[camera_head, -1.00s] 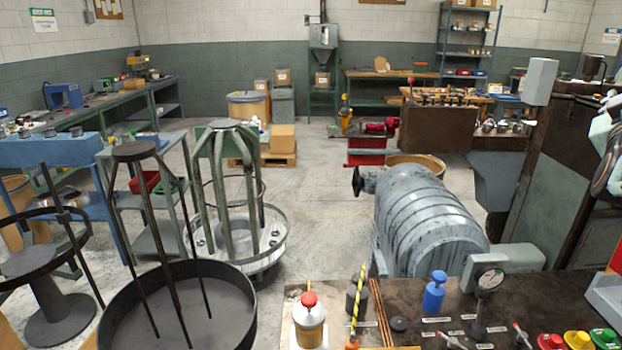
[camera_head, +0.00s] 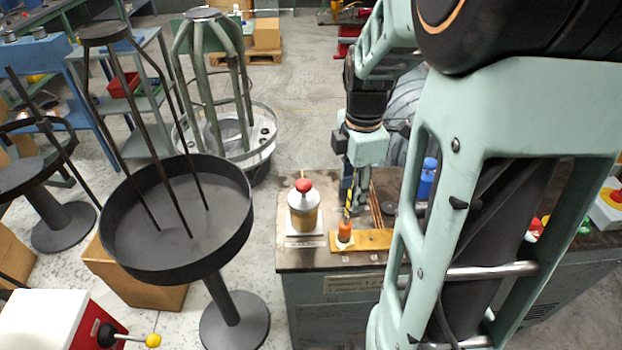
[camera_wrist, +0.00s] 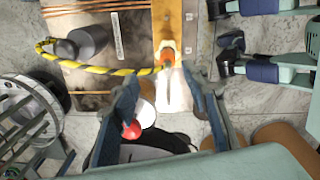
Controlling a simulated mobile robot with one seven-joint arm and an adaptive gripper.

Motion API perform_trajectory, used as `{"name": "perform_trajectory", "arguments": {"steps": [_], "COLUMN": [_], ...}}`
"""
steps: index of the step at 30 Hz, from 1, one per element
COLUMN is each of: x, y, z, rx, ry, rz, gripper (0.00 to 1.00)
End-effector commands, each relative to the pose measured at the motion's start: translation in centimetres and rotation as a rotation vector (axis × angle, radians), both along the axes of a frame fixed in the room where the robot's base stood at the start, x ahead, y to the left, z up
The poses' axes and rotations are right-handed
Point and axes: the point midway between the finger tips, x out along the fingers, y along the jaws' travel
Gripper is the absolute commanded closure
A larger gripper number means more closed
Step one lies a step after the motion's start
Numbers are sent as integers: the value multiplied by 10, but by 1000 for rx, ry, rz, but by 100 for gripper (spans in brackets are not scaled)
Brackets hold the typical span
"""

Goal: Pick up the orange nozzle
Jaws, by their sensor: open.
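The orange nozzle (camera_head: 345,229) stands at the left end of a yellow-brown bar (camera_head: 375,240) on the bench, near the bench's front edge. A yellow-and-black striped hose leads off it. In the wrist view the nozzle (camera_wrist: 168,55) lies just beyond the fingertips, roughly centred between the two fingers. My gripper (camera_wrist: 164,78) is open and empty, with a blue-grey finger on each side. In the head view my gripper (camera_head: 352,192) is above the nozzle, fingers pointing down, and partly covers the hose. Whether the fingers reach down beside the nozzle I cannot tell.
A red-capped canister (camera_head: 304,207) stands close to the left of the nozzle. A dark cylinder (camera_wrist: 87,41) and copper rods (camera_wrist: 105,8) lie near the hose. A blue bottle (camera_head: 427,178) stands farther right. A round black tray stand (camera_head: 130,262) is left of the bench.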

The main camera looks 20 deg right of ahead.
Motion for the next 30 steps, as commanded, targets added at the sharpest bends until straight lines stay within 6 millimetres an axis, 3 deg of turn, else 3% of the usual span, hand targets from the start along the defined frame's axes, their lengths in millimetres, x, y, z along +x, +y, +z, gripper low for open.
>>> {"name": "perform_trajectory", "arguments": {"steps": [6,12,19,30], "x": [-12,-12,-10,-6], "y": [10,9,9,8], "z": [-21,-52,-68,-111], "rx": [19,18,17,17], "ry": [55,53,49,47], "rz": [45,42,41,40], "gripper": [58,58,58,58]}}
